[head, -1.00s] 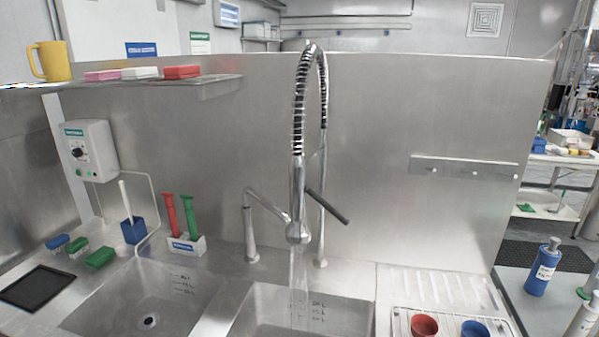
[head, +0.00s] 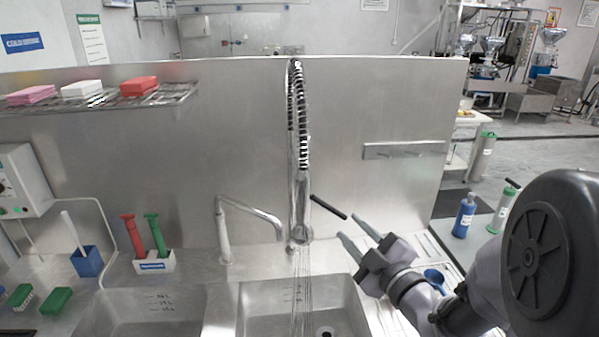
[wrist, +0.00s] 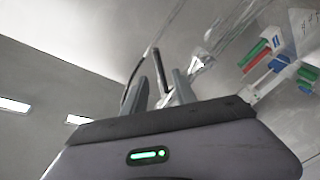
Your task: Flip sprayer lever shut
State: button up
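The sprayer (head: 300,228) hangs at the end of a tall spring-coiled hose. A stream of water runs from it into the right basin. Its black lever (head: 328,207) sticks out to the right, sloping down. My gripper (head: 346,226) is to the right of the sprayer, its fingertips close to the lever's free end. In the wrist view my gripper (wrist: 160,77) has its fingers spread apart, and the dark lever (wrist: 155,60) shows between them in the picture. I cannot tell whether a finger touches it.
A slim bent faucet (head: 240,212) stands left of the sprayer. The right basin (head: 255,310) lies below. Red and green brushes in a white holder (head: 154,263) stand at left. A blue bottle (head: 464,215) stands at right, beyond my arm. A steel wall closes the back.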

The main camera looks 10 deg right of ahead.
aim_at(327, 204)
jog(key=x, duration=1.1)
jog(key=shift+w+a+b, duration=0.15)
jog(key=shift+w+b, duration=0.05)
jog(key=shift+b, duration=0.1)
jog(key=shift+c, duration=0.2)
grip_shut()
dwell(0.5)
